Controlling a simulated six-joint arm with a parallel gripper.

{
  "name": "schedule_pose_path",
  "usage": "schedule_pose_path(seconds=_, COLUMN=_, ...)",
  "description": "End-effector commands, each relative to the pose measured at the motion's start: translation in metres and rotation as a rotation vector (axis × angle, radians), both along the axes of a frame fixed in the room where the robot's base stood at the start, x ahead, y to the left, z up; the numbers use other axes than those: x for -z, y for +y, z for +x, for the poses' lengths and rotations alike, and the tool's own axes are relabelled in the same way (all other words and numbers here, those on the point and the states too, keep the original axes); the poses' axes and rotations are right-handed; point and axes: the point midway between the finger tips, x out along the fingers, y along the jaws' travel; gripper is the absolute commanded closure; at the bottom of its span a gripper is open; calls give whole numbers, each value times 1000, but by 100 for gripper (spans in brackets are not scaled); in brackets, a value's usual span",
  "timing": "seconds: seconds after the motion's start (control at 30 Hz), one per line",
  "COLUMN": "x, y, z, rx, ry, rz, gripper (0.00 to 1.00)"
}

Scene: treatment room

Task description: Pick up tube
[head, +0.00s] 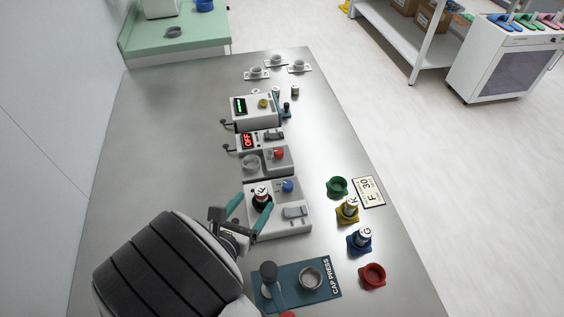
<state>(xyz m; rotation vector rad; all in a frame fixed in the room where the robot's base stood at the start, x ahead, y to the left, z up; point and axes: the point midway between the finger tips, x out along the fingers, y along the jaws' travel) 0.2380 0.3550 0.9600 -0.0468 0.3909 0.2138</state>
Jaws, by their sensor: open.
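A tube with a white cap marked K (261,191) stands upright in a grey device (262,222) with a blue knob and a switch. Its lower part is dark with some red and partly hidden. My gripper (249,211) has teal fingers and is open. Its fingers point at this tube from the lower left, one on each side; I cannot tell if they touch it. A second tube marked K (350,205) stands in a yellow holder (346,216). A tube marked G (364,233) stands in a blue holder (357,246).
Green (337,188) and red (372,277) holders look empty. A card reading F 30 (369,192) lies beside them. A teal cap press board (328,288) is in front. Devices with displays (255,109) stand behind. Small cups (276,61) stand at the table's far end.

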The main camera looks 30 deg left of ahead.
Motion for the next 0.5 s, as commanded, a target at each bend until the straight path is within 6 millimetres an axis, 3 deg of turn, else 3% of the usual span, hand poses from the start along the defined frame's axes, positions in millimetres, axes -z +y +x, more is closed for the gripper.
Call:
schedule_pose_path(seconds=0.1, x=11, y=5, z=27, rx=6, ry=0, rz=2, gripper=25)
schedule_pose_path(seconds=0.5, x=43, y=22, z=81, rx=6, ry=1, rz=3, gripper=25)
